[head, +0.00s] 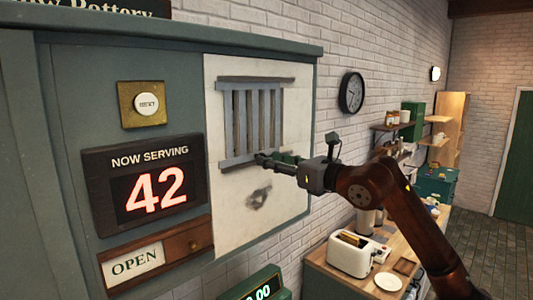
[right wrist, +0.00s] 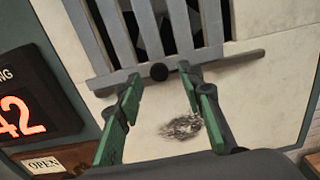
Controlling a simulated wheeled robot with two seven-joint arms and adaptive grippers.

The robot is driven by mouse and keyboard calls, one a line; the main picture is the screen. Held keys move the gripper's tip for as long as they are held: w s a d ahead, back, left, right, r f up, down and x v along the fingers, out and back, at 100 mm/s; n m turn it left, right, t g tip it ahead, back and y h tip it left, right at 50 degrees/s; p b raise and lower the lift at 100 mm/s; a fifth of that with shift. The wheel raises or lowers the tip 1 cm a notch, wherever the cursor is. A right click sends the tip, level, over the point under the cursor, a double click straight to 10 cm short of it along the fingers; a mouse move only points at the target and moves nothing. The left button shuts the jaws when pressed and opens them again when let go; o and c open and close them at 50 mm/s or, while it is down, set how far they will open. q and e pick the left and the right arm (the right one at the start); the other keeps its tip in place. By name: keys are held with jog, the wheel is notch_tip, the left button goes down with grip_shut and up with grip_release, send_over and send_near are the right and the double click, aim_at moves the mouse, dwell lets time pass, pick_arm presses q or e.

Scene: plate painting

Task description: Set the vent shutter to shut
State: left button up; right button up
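The vent shutter (head: 256,118) is a grey slatted panel with top and bottom rails on a pale board. In the right wrist view, its slats (right wrist: 118,32) have gaps between them, some showing dark. A dark round knob (right wrist: 158,72) sits at the bottom rail. My right gripper (head: 262,160) is at the shutter's lower edge. In the right wrist view its green fingers (right wrist: 158,86) are open, one on each side of the knob, with visible space between; I cannot tell whether either touches it. My left gripper is not in view.
A dark smudge (head: 258,197) marks the board below the shutter. Left are a "NOW SERVING 42" display (head: 146,187), a brass-plated button (head: 146,104) and an OPEN sign (head: 135,263). A toaster (head: 352,254) stands on a counter lower right.

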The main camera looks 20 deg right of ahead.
jog(key=p+x, duration=0.1)
jog(key=x, duration=0.2)
grip_shut()
dwell(0.5)
